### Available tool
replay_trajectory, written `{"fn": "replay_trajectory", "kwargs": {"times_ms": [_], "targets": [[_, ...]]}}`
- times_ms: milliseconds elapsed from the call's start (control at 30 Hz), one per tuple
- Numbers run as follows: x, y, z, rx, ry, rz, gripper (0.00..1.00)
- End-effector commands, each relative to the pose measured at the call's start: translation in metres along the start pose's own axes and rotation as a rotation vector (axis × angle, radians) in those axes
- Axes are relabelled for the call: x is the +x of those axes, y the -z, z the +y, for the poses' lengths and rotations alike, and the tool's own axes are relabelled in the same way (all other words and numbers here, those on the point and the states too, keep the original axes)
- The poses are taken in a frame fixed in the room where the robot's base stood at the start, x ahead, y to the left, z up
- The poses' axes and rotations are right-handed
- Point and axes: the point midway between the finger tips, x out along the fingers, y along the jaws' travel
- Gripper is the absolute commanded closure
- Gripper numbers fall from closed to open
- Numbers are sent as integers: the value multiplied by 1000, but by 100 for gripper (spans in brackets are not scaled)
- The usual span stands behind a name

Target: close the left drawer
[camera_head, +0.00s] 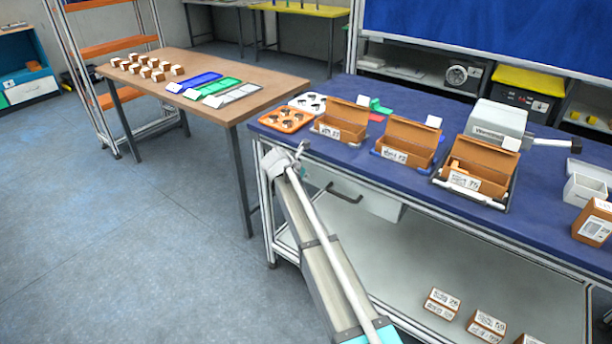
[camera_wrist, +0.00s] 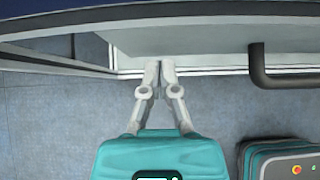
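The left drawer (camera_head: 372,200) is a light grey box under the blue tabletop, with a dark bar handle (camera_head: 345,197) on its front. Its front stands out a little from under the table edge, with part of its right side showing. In the wrist view the handle (camera_wrist: 257,68) is right of my gripper (camera_wrist: 160,66). My gripper's two fingers are together with nothing seen between them. The fingertips are close to the left end of the pale drawer front (camera_wrist: 205,60); I cannot tell whether they touch it.
The blue table (camera_head: 460,205) carries open brown boxes (camera_head: 410,142), an orange tray (camera_head: 285,119) and a grey device (camera_head: 496,122). A lower shelf (camera_head: 500,285) holds several small boxes. A wooden table (camera_head: 255,85) stands behind to the left. The floor at left is clear.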

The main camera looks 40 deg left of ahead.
Motion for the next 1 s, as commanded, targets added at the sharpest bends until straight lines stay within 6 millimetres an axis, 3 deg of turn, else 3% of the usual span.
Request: {"fn": "replay_trajectory", "kwargs": {"times_ms": [167,700,1000], "targets": [[-14,14,-5,4,3,5,100],[-80,9,-5,5,5,7,100],[-105,10,-5,5,5,7,100]]}}
